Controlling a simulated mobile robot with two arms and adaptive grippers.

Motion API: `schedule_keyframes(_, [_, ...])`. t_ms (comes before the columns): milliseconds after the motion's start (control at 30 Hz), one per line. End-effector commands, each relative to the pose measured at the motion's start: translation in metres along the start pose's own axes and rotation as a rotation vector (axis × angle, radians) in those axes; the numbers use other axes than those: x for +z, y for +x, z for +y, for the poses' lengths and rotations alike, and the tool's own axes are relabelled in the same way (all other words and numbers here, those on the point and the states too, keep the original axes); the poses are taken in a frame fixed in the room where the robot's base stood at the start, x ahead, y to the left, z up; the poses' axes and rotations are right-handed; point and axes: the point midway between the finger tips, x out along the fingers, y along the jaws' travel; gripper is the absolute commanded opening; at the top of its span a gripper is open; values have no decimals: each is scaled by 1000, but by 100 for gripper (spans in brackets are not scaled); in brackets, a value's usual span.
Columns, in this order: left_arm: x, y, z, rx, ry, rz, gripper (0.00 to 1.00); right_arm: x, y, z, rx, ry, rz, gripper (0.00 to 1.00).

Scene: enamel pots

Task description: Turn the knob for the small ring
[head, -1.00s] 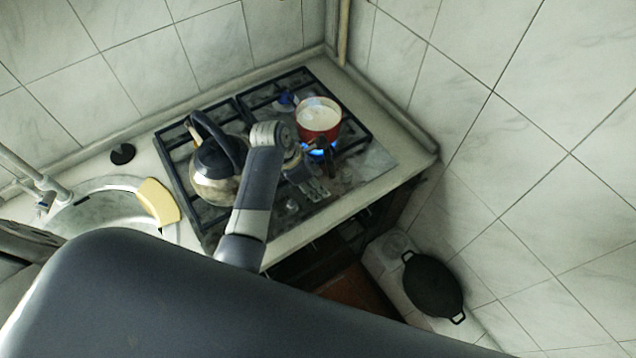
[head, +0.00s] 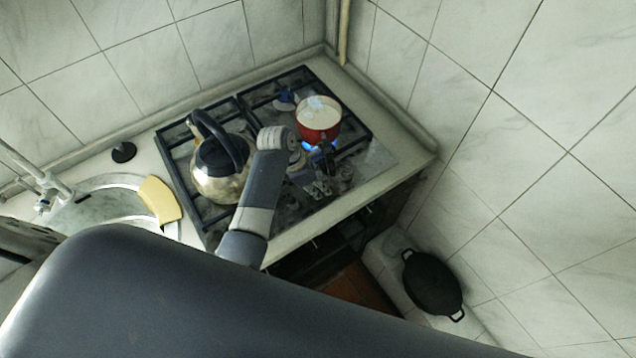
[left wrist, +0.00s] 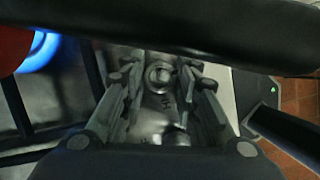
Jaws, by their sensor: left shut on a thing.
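The stove top (head: 375,165) carries a red pot (head: 318,135) of white liquid at its back right. A blue flame (head: 312,147) burns under the pot; it also shows in the left wrist view (left wrist: 40,50). My left gripper (head: 322,186) is low over the front of the stove, in front of the pot. In the left wrist view its fingers (left wrist: 160,85) are closed around a round metallic knob (left wrist: 160,76). A second round knob shape (left wrist: 176,138) lies nearer the wrist. Which ring each knob serves cannot be told. My right gripper is not in view.
A steel kettle (head: 212,180) stands on the left of the stove, close beside my left arm. A sink (head: 105,207) with a yellow board (head: 160,200) lies further left. A black pan (head: 433,285) is low at the right, below the tiled wall.

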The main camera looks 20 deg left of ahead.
Motion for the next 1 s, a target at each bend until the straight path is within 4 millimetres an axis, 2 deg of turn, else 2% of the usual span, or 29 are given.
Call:
schedule_keyframes(200, [-1, 0, 0, -18, 39, 2, 5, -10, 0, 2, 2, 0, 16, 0])
schedule_keyframes(1000, [1, 0, 4, -224, 538, 1, 5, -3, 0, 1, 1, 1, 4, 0])
